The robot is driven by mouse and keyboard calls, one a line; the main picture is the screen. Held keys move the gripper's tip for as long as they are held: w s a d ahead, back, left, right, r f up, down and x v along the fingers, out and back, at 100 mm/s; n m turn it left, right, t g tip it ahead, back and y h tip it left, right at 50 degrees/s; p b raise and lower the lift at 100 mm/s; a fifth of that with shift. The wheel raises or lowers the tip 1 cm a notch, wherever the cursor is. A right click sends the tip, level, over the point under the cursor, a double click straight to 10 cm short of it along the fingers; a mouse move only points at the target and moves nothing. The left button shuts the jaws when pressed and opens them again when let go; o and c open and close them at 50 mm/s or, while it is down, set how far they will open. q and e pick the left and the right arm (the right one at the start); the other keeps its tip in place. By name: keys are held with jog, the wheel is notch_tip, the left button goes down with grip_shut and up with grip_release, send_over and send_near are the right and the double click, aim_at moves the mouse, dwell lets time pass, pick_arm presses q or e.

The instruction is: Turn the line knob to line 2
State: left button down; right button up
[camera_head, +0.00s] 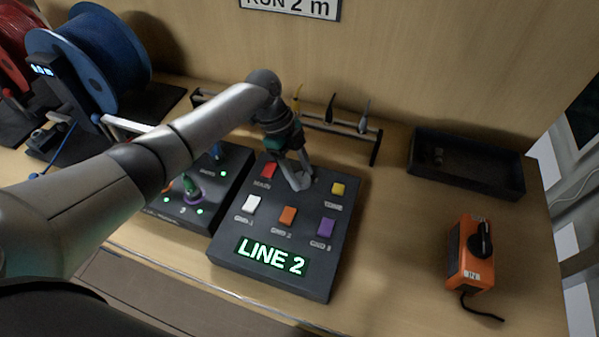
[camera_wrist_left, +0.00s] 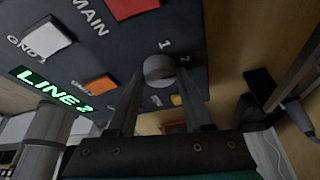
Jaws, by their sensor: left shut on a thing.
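The dark control box (camera_head: 228,252) lies on the wooden counter, and its lit green display (camera_head: 271,256) reads LINE 2. My left gripper (camera_head: 302,183) reaches down to the box's upper part, between the red and yellow buttons, and hides the knob in the head view. In the left wrist view the round grey line knob (camera_wrist_left: 158,70) sits between the two fingertips of my left gripper (camera_wrist_left: 160,77), which is shut on it. The labels 1 and 2 show beside the knob. My right gripper is not in view.
A second dark box (camera_head: 231,171) with lit jacks stands left of the control box. A rack (camera_head: 376,148) with hanging plugs stands behind. Counter between is clear.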

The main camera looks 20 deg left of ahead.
pick_arm(q)
jog(key=shift+c, duration=1.6)
grip_release()
jog(key=p+v, duration=0.1)
jog(key=v, duration=1.4)
jog(key=shift+s+r, duration=0.1)
